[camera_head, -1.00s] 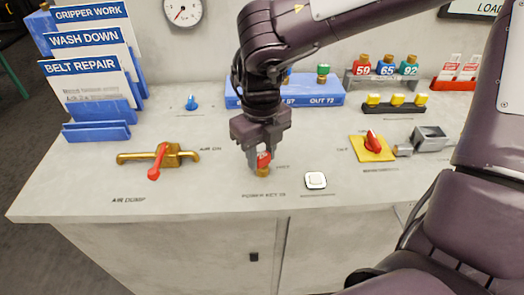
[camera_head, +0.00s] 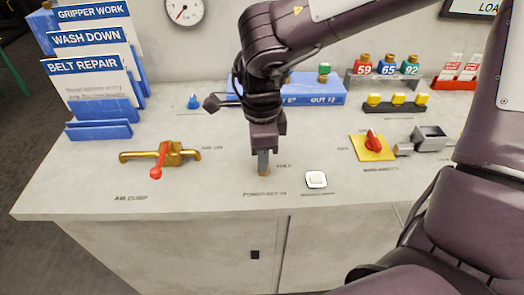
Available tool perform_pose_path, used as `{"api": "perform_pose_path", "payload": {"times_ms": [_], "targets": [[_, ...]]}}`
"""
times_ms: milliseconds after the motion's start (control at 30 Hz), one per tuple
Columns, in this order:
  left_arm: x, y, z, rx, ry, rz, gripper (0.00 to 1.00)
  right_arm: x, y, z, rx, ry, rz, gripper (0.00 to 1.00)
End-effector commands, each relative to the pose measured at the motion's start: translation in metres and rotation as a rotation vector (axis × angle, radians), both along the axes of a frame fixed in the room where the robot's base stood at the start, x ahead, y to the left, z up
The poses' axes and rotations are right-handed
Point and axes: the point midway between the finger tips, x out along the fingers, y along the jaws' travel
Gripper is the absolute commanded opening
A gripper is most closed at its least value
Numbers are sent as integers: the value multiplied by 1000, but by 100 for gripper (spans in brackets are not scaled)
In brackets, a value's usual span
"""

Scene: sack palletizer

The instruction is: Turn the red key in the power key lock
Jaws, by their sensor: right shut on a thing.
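The power key lock (camera_head: 264,171) is a small brass cylinder on the grey bench top, near its front edge. My right gripper (camera_head: 263,163) points straight down over it, turned edge-on to the view, and is shut on the red key. The key is hidden behind the fingers, so its angle cannot be read directly. The label below the lock is partly legible as power key. My left gripper does not show.
A brass air dump valve with a red handle (camera_head: 157,168) is to the left. A white button (camera_head: 316,179) is close at the right. A red knob on a yellow plate (camera_head: 373,142) is farther right. A blue rack (camera_head: 315,92) stands behind the gripper.

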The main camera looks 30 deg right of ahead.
Motion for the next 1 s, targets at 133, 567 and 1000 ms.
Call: {"api": "perform_pose_path", "payload": {"times_ms": [133, 567, 1000], "targets": [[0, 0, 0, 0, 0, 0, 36, -1, 0, -1, 1, 3, 56, 10], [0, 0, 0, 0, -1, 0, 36, -1, 0, -1, 0, 2, 53, 53], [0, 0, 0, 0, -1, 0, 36, 0, 0, 12, 0, -2, 51, 58]]}}
